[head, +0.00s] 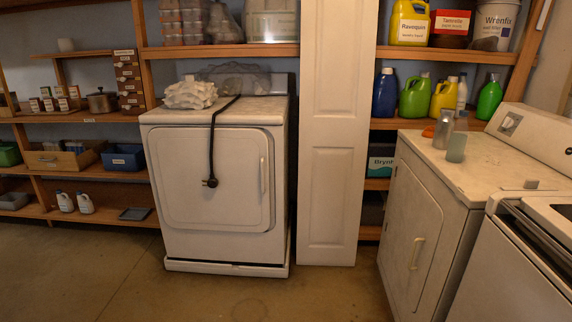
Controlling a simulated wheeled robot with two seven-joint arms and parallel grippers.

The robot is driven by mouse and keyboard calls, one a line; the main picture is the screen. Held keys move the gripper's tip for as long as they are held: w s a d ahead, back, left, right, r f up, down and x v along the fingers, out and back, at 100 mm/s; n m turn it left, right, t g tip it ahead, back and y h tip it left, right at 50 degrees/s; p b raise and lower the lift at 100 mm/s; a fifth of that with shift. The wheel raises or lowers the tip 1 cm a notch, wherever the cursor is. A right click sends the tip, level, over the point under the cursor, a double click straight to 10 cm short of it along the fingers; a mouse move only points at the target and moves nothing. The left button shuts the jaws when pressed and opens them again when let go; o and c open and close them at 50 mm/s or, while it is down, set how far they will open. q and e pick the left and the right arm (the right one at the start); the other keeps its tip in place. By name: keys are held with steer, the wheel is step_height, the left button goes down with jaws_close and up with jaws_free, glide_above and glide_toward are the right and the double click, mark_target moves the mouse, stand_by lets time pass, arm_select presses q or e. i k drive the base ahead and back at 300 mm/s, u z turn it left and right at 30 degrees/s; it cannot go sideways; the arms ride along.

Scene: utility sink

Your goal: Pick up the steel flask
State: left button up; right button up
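A grey, metallic-looking bottle that appears to be the steel flask (443,129) stands upright on the top of the white machine at the right (425,215). A greenish-grey translucent cup or jar (456,148) stands just in front of it and to its right, close to its lower part. A small orange item (428,132) lies at its left side. Neither of my grippers is in view.
A white dryer (212,180) with a black cord hanging down its front stands left of centre. A white panel door (335,130) stands between the machines. Shelves behind hold several coloured jugs (414,97). The floor (110,280) in front is clear.

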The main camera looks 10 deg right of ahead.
mark_target(444, 123)
steer(key=z, duration=0.25)
steer(key=i, duration=2.3)
steer(key=z, duration=0.5)
